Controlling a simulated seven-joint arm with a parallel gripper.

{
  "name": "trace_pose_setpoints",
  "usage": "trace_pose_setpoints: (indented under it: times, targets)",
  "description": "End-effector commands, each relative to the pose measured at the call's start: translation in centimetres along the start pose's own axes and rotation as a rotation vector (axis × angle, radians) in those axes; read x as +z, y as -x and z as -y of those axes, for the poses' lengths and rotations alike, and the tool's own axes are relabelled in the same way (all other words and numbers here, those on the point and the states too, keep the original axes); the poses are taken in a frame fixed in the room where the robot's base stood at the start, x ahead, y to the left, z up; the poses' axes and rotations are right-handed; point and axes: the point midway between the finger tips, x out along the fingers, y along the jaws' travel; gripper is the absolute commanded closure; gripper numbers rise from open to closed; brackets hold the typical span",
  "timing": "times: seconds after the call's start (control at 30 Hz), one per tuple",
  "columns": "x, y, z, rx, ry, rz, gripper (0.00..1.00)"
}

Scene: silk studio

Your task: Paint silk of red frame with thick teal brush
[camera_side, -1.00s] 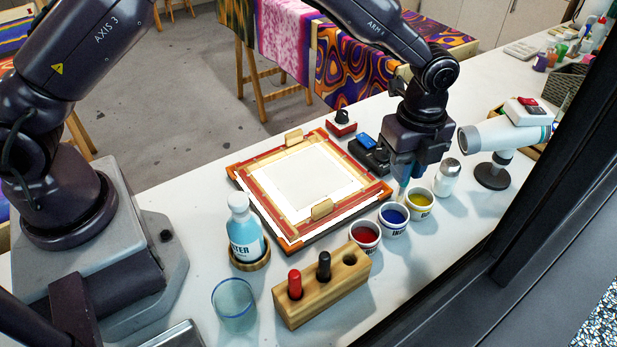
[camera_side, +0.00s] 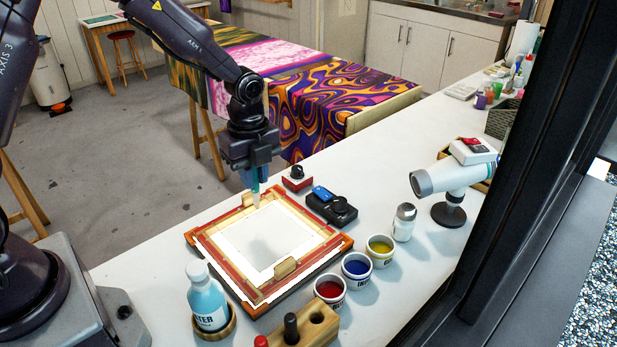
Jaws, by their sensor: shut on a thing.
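The red frame (camera_side: 213,258) lies flat on the white table, with white silk (camera_side: 272,236) stretched inside it. A faint grey patch shows near the middle of the silk; I cannot tell if it is shadow or wet. My gripper (camera_side: 252,170) is shut on the teal brush (camera_side: 255,184), held upright with its pale tip down. The tip is over the far edge of the frame, close to the wooden clip there; I cannot tell if it touches. Cups of red (camera_side: 330,289), blue (camera_side: 357,267) and yellow paint (camera_side: 380,248) stand right of the frame.
A water bottle (camera_side: 208,299) stands at the frame's near left. A wooden holder (camera_side: 318,325) with a red and a black handle is at the bottom. A black device (camera_side: 333,208), a shaker (camera_side: 404,222) and a white dryer (camera_side: 447,178) stand to the right.

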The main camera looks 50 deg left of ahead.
Motion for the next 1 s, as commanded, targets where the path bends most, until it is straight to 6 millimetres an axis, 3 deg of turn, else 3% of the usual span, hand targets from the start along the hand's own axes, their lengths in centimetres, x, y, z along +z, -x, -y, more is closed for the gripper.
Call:
trace_pose_setpoints:
  times: [0.17,1.0]
  targets:
    - [-0.5,-1.3,-2.5,0.008,-0.113,-0.002,0.97]
    - [-0.5,-5.2,-2.1,-0.007,-0.147,0.0,0.97]
